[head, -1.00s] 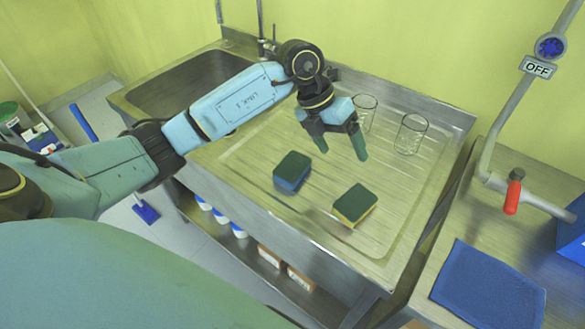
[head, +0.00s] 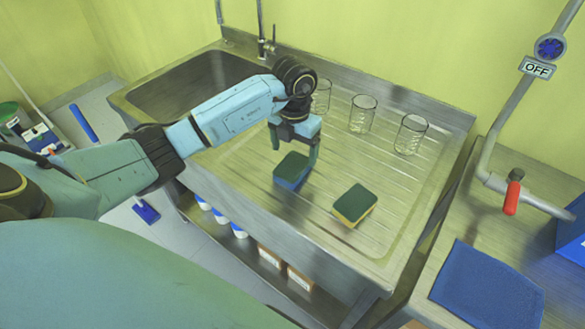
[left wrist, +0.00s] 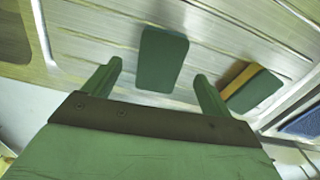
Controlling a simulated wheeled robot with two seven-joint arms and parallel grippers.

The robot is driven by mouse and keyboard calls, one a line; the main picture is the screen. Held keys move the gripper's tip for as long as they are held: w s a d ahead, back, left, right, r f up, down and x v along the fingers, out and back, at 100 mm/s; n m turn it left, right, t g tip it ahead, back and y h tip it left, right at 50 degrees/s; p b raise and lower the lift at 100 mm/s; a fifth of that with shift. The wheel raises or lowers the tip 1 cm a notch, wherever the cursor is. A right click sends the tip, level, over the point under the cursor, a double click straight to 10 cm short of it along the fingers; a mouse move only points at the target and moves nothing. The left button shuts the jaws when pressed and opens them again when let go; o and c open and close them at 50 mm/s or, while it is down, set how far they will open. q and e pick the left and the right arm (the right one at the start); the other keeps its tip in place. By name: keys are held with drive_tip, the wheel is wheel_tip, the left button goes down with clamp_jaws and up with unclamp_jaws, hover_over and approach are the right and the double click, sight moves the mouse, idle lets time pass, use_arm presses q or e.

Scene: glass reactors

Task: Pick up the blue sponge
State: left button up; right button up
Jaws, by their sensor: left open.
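The blue sponge (head: 292,170), with a dark green top, lies on the ridged steel drainboard (head: 235,160). My left gripper (head: 294,152) is open and points down just above and behind it, with a finger showing on each side in the head view. In the left wrist view the sponge (left wrist: 162,60) shows between and beyond the two open fingers (left wrist: 157,92), apart from both. A yellow sponge (head: 354,205) with a green top lies to its right, and it also shows in the left wrist view (left wrist: 252,88). My right gripper is in neither view.
Three glass beakers stand at the back of the drainboard, one partly behind my arm; the rightmost beaker (head: 411,134) is clear. A sink basin (head: 190,85) is at left. A pipe with a red valve handle (head: 512,198) and a blue cloth (head: 488,287) are at right.

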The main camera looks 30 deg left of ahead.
sight(293, 164)
use_arm(q)
drive_tip(key=f, duration=0.4)
drive_tip(key=shift+s+f, duration=0.2)
drive_tip(key=shift+f, duration=0.1)
drive_tip(key=shift+c, duration=0.3)
drive_tip(key=c, duration=1)
